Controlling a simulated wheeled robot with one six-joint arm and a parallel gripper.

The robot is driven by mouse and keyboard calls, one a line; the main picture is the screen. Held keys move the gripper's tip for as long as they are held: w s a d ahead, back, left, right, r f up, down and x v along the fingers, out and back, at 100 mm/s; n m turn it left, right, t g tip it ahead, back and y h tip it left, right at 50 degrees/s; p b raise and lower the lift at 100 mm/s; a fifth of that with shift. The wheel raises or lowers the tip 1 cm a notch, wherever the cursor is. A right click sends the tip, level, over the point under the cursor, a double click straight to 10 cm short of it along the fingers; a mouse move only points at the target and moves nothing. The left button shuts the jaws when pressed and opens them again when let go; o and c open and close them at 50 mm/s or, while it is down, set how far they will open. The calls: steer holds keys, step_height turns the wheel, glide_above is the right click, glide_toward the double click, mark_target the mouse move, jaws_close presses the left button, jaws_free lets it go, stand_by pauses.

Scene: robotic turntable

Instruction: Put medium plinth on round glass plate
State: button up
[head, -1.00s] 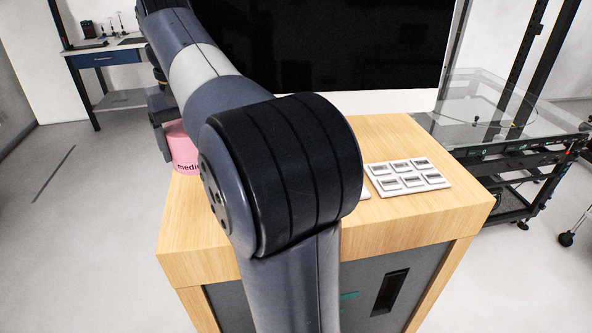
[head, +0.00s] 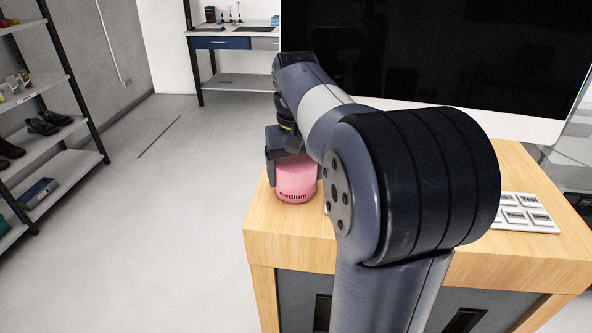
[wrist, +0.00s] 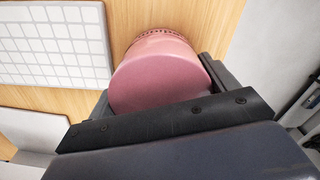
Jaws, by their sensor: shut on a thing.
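The medium plinth (head: 296,182) is a pink cylinder with the word "medium" on its side. It is upright at the left end of the wooden table. I cannot tell whether its base touches the tabletop. My gripper (head: 293,172) is shut on it from above, with a finger on each side. In the wrist view the plinth's smooth pink top (wrist: 160,80) fills the space between the fingers. The round glass plate is not clearly in view; only a sliver of greyish structure shows at the right edge of the head view.
The wooden table (head: 300,240) also bears a white pad with grey keys (head: 522,213), partly behind my arm. A large black screen (head: 440,55) stands behind. A shelf with shoes (head: 45,150) is at the far left. The floor (head: 160,230) between is clear.

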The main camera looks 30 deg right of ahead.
mark_target(297, 158)
steer(key=o, duration=1.1)
steer(key=shift+f, duration=0.1)
step_height(297, 158, up, 12)
steer(key=shift+f+p, duration=0.1)
steer(key=shift+p, duration=0.3)
steer(key=shift+r+n, duration=0.2)
steer(key=shift+n, duration=0.2)
steer(key=n, duration=0.4)
steer(key=shift+w+d+f+p, duration=0.15)
steer(key=shift+w+f+p, duration=0.05)
steer(key=shift+f+p, duration=0.15)
steer(key=n, duration=0.3)
steer(key=shift+w+d+f+n, duration=0.1)
steer(key=shift+w+f+n, duration=0.05)
steer(key=shift+f+n, duration=0.3)
steer(key=shift+n, duration=0.15)
step_height(297, 158, down, 5)
steer(key=shift+f, duration=0.1)
steer(key=shift+s+a+f, duration=0.15)
steer(key=shift+f, duration=1.2)
steer(key=shift+s+a+f, duration=0.1)
steer(key=shift+f, duration=1.25)
